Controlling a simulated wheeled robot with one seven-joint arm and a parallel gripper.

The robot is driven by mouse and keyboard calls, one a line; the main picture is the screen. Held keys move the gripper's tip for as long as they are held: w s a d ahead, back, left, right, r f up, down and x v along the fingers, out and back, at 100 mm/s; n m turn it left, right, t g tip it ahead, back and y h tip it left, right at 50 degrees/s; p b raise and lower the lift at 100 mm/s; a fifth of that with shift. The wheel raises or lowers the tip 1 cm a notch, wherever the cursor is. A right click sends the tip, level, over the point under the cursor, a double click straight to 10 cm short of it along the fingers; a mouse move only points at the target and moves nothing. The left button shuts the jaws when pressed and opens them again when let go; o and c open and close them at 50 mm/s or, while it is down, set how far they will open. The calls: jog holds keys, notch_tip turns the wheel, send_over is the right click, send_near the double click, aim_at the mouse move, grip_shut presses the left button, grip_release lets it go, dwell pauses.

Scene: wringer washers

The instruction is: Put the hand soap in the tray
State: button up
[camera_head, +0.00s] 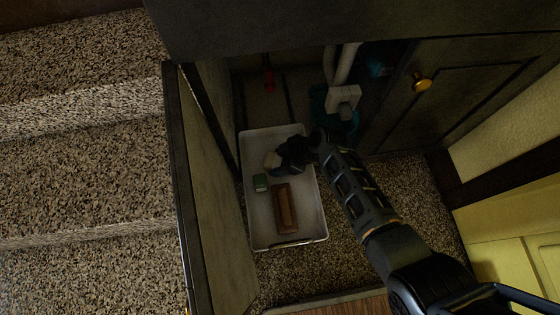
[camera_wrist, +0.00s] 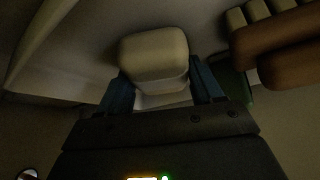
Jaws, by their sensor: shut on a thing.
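The hand soap, a pale beige block with rounded edges (camera_wrist: 154,50), is between the two fingers of my gripper (camera_head: 281,160). In the head view the soap (camera_head: 270,160) shows partly beside the dark fingers. My gripper is shut on it. The white rectangular tray (camera_head: 262,232) lies below, inside the open cabinet. My gripper and the soap are over its upper part in the head view. I cannot tell whether the soap touches the tray's floor.
A small green block (camera_head: 261,183) and a brown wooden brush (camera_head: 285,207) lie in the tray. The open cabinet door (camera_head: 215,170) stands close on the left. White pipes (camera_head: 343,90) and a red valve (camera_head: 268,80) are behind. Carpeted stairs (camera_head: 80,170) are at left.

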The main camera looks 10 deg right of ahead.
jog(key=shift+f, duration=0.2)
jog(key=o, duration=1.2)
jog(key=shift+o, duration=0.2)
jog(key=shift+r, duration=0.15)
jog(key=p+v, duration=0.6)
jog(key=v, duration=0.6)
